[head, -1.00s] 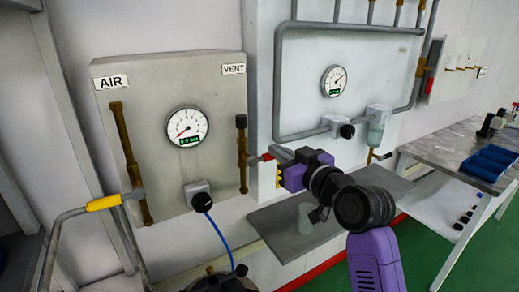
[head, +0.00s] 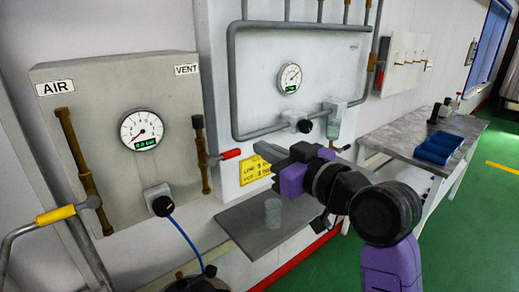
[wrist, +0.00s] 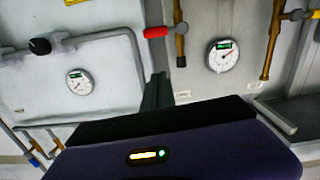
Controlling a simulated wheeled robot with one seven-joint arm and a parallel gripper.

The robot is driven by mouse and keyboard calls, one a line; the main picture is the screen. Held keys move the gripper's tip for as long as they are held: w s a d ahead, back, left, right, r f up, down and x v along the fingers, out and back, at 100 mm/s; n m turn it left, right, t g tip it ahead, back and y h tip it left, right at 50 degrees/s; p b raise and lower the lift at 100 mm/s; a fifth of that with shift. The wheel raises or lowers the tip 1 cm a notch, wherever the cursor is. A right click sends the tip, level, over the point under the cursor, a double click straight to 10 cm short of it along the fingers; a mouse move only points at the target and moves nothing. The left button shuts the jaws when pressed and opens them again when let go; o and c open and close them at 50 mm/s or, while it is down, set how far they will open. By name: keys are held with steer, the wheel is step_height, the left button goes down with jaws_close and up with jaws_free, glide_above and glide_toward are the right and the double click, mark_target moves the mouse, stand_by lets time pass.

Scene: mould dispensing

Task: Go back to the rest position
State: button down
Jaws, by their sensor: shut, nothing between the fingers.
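My gripper (head: 268,151) points left in the head view, in front of the white panel and above the grey shelf (head: 252,222). Its dark fingers are together and hold nothing. In the wrist view the shut fingers (wrist: 157,92) stand upright in the middle. The red-handled vent valve (head: 229,154) is to the left of the fingertips and apart from them; its red handle also shows in the wrist view (wrist: 156,32). A clear cup (head: 273,212) stands on the shelf below my gripper.
The AIR/VENT box (head: 100,105) has a gauge (head: 141,130) reading 0.0 bar and a black knob (head: 161,205). A yellow-sleeved pipe (head: 55,215) stands at lower left. A grey table with a blue bin (head: 438,147) is at the right. Green floor is free at lower right.

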steer(key=d+r+m+t+h, duration=0.2)
steer(key=d+r+m+t, duration=0.1)
steer(key=d+r+t, duration=0.1)
steer(key=s+d+f+m+t+h, duration=0.1)
steer(key=s+d+f+m+h, duration=0.25)
steer(key=s+f, duration=0.3)
steer(key=s+d+f+m+t+h, duration=0.2)
steer(key=s+d+f, duration=0.2)
steer(key=s+f, duration=0.3)
steer(key=s+d+f+g, duration=0.1)
steer(key=s+f+g, duration=0.1)
steer(key=s+f, duration=0.4)
steer(key=s+d+f+g+h, duration=0.1)
steer(key=s+f, duration=0.5)
steer(key=s, duration=1)
steer(key=s+d+f+g+h, duration=0.1)
steer(key=s+f+g, duration=0.2)
steer(key=s, duration=0.8)
step_height(320, 180, down, 3)
steer(key=shift+d+r+n+g, duration=0.1)
steer(key=shift+d+n+g, duration=0.15)
steer(key=shift+n+g, duration=0.1)
